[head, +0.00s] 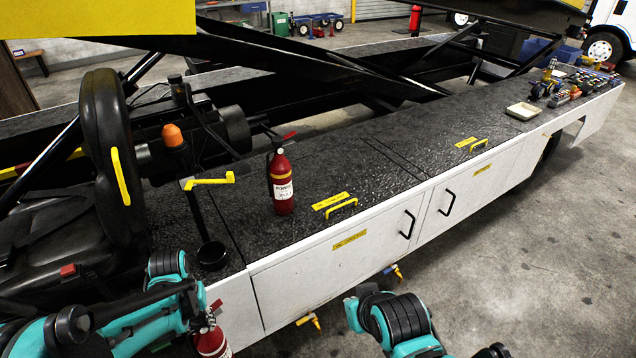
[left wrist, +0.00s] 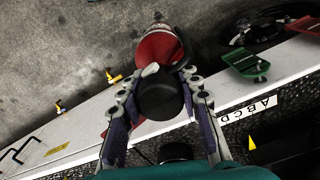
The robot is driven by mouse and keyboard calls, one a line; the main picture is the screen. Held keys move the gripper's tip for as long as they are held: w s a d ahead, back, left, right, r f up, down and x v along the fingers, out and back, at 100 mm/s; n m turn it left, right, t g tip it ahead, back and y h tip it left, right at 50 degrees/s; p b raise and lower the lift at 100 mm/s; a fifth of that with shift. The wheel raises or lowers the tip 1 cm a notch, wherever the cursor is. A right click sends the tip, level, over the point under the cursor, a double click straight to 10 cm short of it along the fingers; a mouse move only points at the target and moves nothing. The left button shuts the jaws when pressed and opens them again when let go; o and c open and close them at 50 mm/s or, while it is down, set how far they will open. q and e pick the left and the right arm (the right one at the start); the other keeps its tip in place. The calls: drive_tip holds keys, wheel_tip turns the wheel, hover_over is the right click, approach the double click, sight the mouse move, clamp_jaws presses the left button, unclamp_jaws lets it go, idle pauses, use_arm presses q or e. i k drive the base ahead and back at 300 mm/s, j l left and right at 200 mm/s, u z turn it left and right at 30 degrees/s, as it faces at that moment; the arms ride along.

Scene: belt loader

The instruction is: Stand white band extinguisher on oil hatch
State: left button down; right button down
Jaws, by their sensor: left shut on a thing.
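A red extinguisher (head: 212,342) is at the lower left, in front of the deck's white side; its lower part is cut off by the frame. My left gripper (head: 208,314) is shut on it near its top. In the left wrist view, the fingers of my left gripper (left wrist: 162,112) flank its black top, and the red body (left wrist: 157,48) with a pale band extends beyond. A second red extinguisher (head: 282,182) with a white label stands upright on the deck. Yellow-handled hatches (head: 342,206) and (head: 478,146) lie on the deck; their labels are too small to read. My right gripper is not visible.
The black deck (head: 385,150) has free room between the hatches. An orange-topped post (head: 174,138) and black seat (head: 110,150) stand at its left. A pale tray (head: 523,111) and small clutter (head: 575,88) are at its far right end.

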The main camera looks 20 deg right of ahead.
sight(364, 170)
drive_tip(key=i+l+z, duration=0.2)
drive_tip(key=l, duration=0.2)
drive_tip(key=i+l+z, duration=0.2)
drive_tip(key=l, duration=0.2)
drive_tip(key=i+l+z, duration=0.15)
drive_tip(key=i+l, duration=0.15)
